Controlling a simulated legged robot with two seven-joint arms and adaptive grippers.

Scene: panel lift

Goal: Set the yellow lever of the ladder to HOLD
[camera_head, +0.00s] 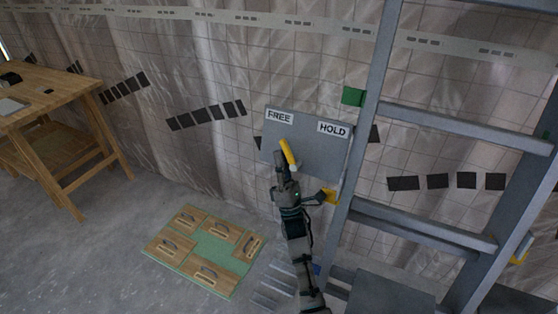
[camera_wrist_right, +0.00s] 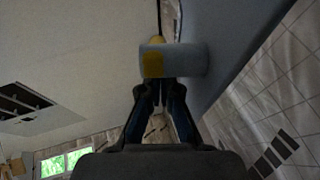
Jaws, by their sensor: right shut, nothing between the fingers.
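The yellow lever (camera_head: 287,152) stands on a grey plate (camera_head: 315,152) fixed beside the ladder (camera_head: 368,130). Its upper end leans left, below the FREE label (camera_head: 280,117). The HOLD label (camera_head: 333,129) is to the right on the same plate. My right gripper (camera_head: 280,167) is shut and empty, just left of the lever's lower part. In the right wrist view, the closed fingertips (camera_wrist_right: 162,86) are right at a pale cylinder with a yellow band (camera_wrist_right: 153,64), which seems to be the lever's end; whether they touch cannot be told. My left gripper is not in view.
A wooden table (camera_head: 45,95) stands at the left. A green mat (camera_head: 212,247) with several wooden pieces with handles lies on the floor. A green block (camera_head: 353,96) is by the ladder's left rail. Floor between the table and mat is clear.

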